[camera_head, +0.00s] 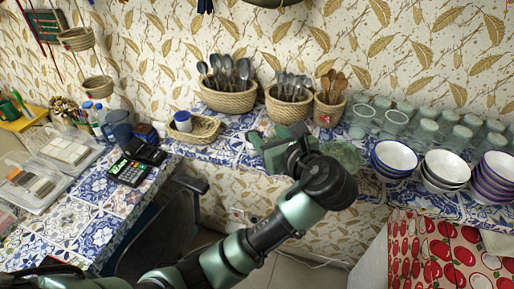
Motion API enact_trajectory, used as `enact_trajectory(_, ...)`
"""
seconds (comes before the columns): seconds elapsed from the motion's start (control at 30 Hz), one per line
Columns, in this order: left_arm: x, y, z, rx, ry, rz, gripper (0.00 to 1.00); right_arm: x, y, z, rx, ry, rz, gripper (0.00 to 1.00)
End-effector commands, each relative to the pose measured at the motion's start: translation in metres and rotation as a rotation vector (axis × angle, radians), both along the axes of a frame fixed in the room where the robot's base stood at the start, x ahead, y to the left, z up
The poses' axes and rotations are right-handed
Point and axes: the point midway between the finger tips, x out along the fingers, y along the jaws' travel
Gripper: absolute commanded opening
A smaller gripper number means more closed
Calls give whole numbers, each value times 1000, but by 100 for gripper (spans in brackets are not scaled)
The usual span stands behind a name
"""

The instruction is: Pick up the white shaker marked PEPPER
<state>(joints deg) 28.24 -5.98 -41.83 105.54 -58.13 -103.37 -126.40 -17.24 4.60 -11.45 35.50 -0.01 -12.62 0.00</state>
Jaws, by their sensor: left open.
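A small white container with a blue lid (182,121) stands in a shallow oval wicker tray (207,131) on the blue-and-white tiled counter. It could be the shaker, but no PEPPER marking is readable on it. My left gripper (262,141) is open, over the tiled counter to the right of the tray and apart from the container. Its fingers are small and partly hidden by its own green body. No other shaker can be made out. My right gripper is not in view.
Wicker baskets of spoons (228,99) stand behind my left gripper. Upturned glasses (396,121) and stacked bowls (396,157) stand on the right. A card terminal (129,172) and clear boxes (68,150) lie on the left counter. A dark chair (187,190) stands below.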

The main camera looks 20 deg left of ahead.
Motion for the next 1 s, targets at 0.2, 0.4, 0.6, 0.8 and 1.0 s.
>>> enact_trajectory(0.2,-7,10,-20,-35,67,50,52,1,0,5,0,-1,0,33)
enact_trajectory(0.4,9,23,-27,-33,67,48,52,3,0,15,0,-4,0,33)
enact_trajectory(0.6,32,41,-39,-31,65,48,52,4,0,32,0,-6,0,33)
enact_trajectory(0.8,42,49,-47,-33,62,45,52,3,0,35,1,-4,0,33)
enact_trajectory(1.0,42,49,-47,-34,62,45,49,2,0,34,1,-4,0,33)
